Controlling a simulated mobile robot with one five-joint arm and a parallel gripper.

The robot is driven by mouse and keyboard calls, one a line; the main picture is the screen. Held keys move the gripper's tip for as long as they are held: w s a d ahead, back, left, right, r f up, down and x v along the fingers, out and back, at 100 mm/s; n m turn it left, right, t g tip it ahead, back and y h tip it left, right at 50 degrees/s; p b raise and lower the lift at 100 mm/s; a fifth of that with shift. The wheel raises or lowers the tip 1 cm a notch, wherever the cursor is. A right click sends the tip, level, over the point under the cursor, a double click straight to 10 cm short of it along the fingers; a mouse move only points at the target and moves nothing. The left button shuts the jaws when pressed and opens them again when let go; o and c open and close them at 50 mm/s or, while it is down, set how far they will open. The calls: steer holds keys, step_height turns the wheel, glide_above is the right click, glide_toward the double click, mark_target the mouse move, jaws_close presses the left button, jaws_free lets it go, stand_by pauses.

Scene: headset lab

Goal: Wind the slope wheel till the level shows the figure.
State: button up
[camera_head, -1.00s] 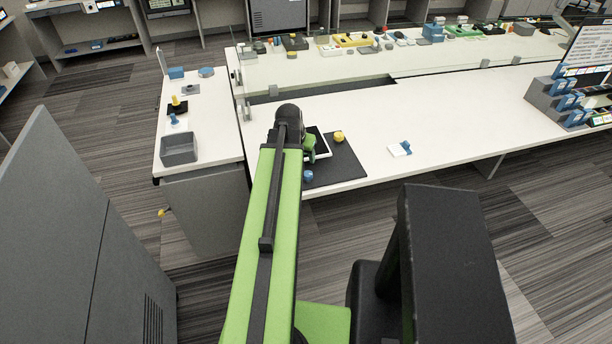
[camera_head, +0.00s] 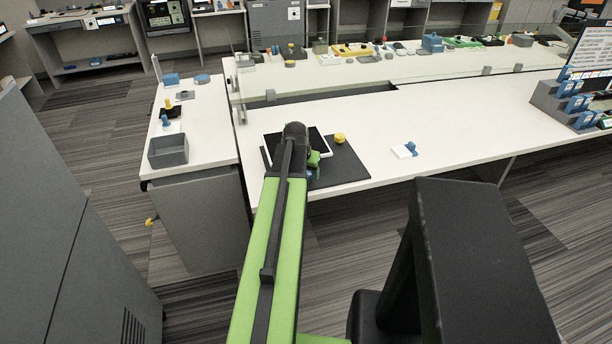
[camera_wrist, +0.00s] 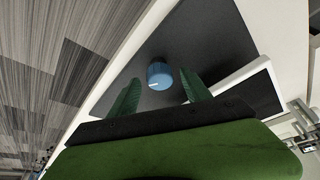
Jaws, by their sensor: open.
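A blue ribbed knob (camera_wrist: 159,75) with a pale mark stands on a dark mat (camera_wrist: 215,35). In the head view the knob (camera_head: 309,175) is mostly hidden by my arm's end. My gripper (camera_wrist: 160,77) is open, its two green fingers apart on either side of the knob in the picture. I cannot tell whether they touch it. In the head view my gripper (camera_head: 316,163) is over the mat (camera_head: 350,170). A yellow knob (camera_head: 339,138) stands at the mat's back. A white-framed dark panel (camera_head: 322,139) lies partly behind my arm; no figure is readable.
A white block with a blue part (camera_head: 405,150) lies on the white bench (camera_head: 450,120) to the right. A grey bin (camera_head: 168,151) stands on the left side table. Grey stepped racks (camera_head: 560,105) stand at the right. Bench between mat and racks is mostly clear.

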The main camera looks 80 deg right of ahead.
jaws_close()
steer(key=shift+n, duration=0.3)
steer(key=n+t, duration=0.1)
steer(key=n, duration=0.2)
steer(key=shift+s+n+t, duration=0.15)
steer(key=shift+n+t, duration=0.25)
steer(key=n+t, duration=0.1)
steer(key=n, duration=0.4)
steer(key=shift+s+d+t+y, duration=0.1)
steer(key=shift+s+t+y, duration=0.05)
steer(key=shift+t+y, duration=0.25)
steer(key=n+y, duration=0.1)
steer(key=n, duration=0.2)
steer(key=n+t, duration=0.1)
steer(key=n, duration=0.2)
steer(key=shift+d+y, duration=0.15)
steer(key=shift+y, duration=0.25)
steer(key=n+y, duration=0.1)
steer(key=n, duration=0.3)
steer(key=shift+n+t+y, duration=0.4)
